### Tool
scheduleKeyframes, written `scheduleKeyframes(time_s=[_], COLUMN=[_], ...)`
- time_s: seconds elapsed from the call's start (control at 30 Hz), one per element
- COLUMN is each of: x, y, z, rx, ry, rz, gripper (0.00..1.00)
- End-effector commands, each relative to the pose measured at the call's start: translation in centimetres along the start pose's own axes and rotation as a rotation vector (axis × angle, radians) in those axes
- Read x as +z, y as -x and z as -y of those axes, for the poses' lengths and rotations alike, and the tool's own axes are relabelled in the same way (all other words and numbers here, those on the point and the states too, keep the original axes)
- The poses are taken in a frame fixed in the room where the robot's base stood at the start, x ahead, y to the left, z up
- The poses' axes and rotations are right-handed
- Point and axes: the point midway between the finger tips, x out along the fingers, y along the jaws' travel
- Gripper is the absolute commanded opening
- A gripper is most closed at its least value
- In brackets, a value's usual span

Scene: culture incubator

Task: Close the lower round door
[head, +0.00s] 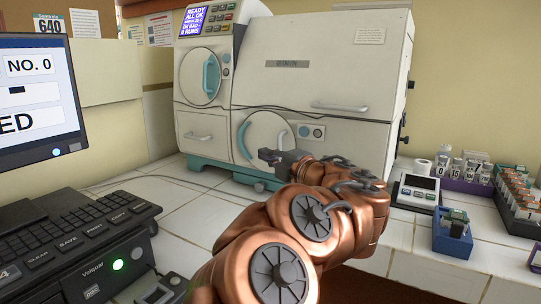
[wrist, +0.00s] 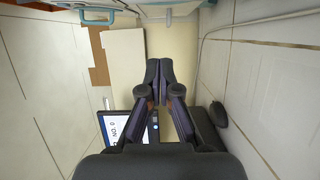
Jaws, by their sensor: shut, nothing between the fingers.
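The lower round door (head: 262,132) is on the front of the white incubator (head: 325,75), left of centre in the head view. It is a pale disc with a teal curved edge at its left; my gripper and arm cover its lower right. I cannot tell how far it stands from the front. My gripper (head: 268,155) is in front of the door's lower part, pointing left, shut and empty. In the wrist view my gripper (wrist: 158,72) shows its two dark fingertips together. I cannot tell whether it touches the door.
An upper round door (head: 203,77) with a teal handle sits above left. A monitor (head: 40,95) and keyboard (head: 75,230) stand at the left. A small scale (head: 416,190), a blue box (head: 452,238) and vial racks (head: 520,200) are at the right. White tiled counter (head: 190,215) is clear at the left.

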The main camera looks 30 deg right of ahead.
Motion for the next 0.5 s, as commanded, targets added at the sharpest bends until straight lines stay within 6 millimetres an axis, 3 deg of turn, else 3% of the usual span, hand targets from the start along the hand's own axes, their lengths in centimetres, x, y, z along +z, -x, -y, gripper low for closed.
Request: scheduleKeyframes(time_s=[0.5], x=[3.1], y=[5.0], z=[-0.1], rx=[-0.002], ry=[-0.001], rz=[0.007], gripper=[0.00])
